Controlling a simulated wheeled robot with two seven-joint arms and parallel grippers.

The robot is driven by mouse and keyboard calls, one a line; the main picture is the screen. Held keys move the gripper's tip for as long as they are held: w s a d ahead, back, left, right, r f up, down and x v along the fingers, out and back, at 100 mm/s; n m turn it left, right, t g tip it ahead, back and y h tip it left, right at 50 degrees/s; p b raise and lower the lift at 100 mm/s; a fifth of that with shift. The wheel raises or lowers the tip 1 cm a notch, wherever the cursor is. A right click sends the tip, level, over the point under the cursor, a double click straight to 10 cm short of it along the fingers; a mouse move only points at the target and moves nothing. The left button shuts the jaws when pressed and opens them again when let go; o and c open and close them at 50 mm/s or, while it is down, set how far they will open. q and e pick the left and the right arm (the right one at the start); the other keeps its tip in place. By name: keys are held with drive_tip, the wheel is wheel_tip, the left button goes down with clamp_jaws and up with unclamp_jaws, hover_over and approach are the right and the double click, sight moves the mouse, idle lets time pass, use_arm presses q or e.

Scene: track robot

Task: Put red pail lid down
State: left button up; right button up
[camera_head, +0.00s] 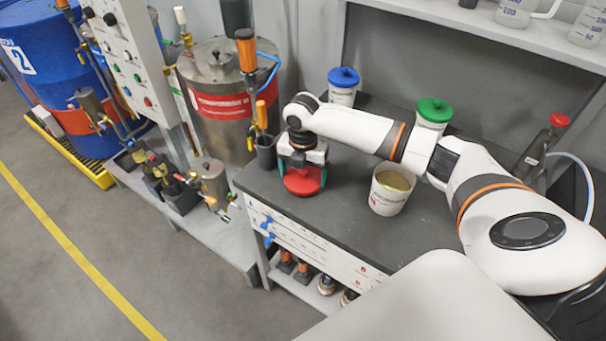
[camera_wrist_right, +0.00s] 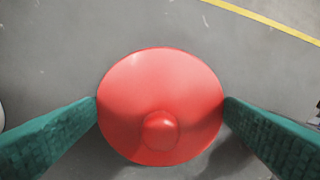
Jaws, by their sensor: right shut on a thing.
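The red pail lid (camera_head: 303,183) is a round disc with a central knob. My right gripper (camera_head: 302,173) is shut on its rim, over the left end of the dark bench top. In the right wrist view the lid (camera_wrist_right: 160,90) fills the middle, with a green finger touching it on each side. I cannot tell whether its underside touches the bench. An open white pail (camera_head: 390,191) with pale yellowish contents stands upright to the right, apart from the lid. My left gripper is not in view.
Behind stand a blue-lidded pail (camera_head: 343,87) and a green-lidded pail (camera_head: 433,115). A dark cup with an orange-handled tool (camera_head: 264,140) is close left of the gripper. The bench top (camera_head: 335,205) is bare between lid and open pail. A red-capped bottle (camera_head: 541,150) stands at right.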

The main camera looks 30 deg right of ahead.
drive_tip(key=shift+f, duration=0.8)
drive_tip(key=o, duration=0.7)
drive_tip(key=shift+f, duration=0.1)
wheel_tip(320, 180, up, 12)
drive_tip(key=shift+r+b, duration=0.15)
drive_tip(key=shift+b, duration=0.7)
